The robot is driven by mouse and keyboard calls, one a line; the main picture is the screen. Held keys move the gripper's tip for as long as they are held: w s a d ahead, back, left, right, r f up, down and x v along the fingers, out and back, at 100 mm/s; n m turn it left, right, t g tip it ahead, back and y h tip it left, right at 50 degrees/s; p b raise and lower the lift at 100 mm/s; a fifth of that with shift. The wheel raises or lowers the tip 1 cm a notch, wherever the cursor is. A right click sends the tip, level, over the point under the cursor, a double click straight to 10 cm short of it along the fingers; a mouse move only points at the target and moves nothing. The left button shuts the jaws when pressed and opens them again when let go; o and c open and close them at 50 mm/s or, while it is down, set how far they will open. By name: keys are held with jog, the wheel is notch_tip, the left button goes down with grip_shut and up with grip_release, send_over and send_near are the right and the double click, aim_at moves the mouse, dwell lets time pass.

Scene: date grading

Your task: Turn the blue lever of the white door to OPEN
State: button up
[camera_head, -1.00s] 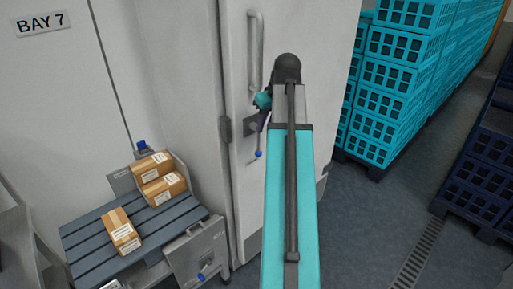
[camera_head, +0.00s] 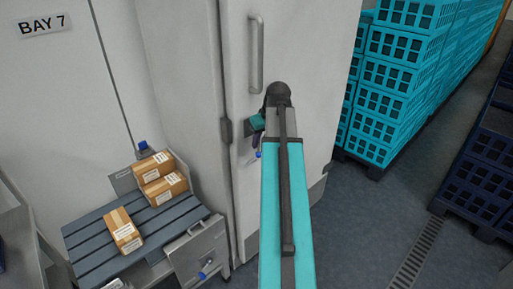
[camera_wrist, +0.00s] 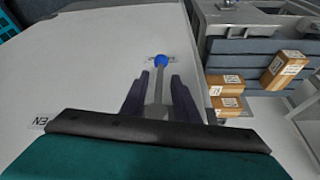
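The white door (camera_head: 290,45) stands upright in the head view, with a grey vertical handle (camera_head: 256,55) near its left edge. Its lever ends in a blue knob (camera_head: 258,155), low beside my gripper. In the wrist view the grey lever shaft runs away from my gripper to the blue knob (camera_wrist: 160,61). The two dark fingers of my gripper (camera_wrist: 159,78) stand apart, one on each side of the shaft, with gaps visible. The letters "EN" (camera_wrist: 40,122) show at the left on the door. My gripper hides the lever's pivot.
A slatted grey bench (camera_head: 90,243) with several cardboard boxes (camera_head: 122,230) stands left of the door. Turquoise crates (camera_head: 385,105) are stacked to the right, dark blue crates (camera_head: 480,185) farther right. The floor (camera_head: 370,225) between is clear.

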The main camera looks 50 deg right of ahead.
aim_at(259, 145)
jog(key=shift+p+x, duration=0.35)
jog(key=shift+x, duration=1.75)
grip_shut()
jog(key=shift+a+f, duration=0.1)
jog(key=shift+a, duration=0.2)
jog(key=shift+s+d, duration=0.1)
jog(key=shift+d, duration=0.15)
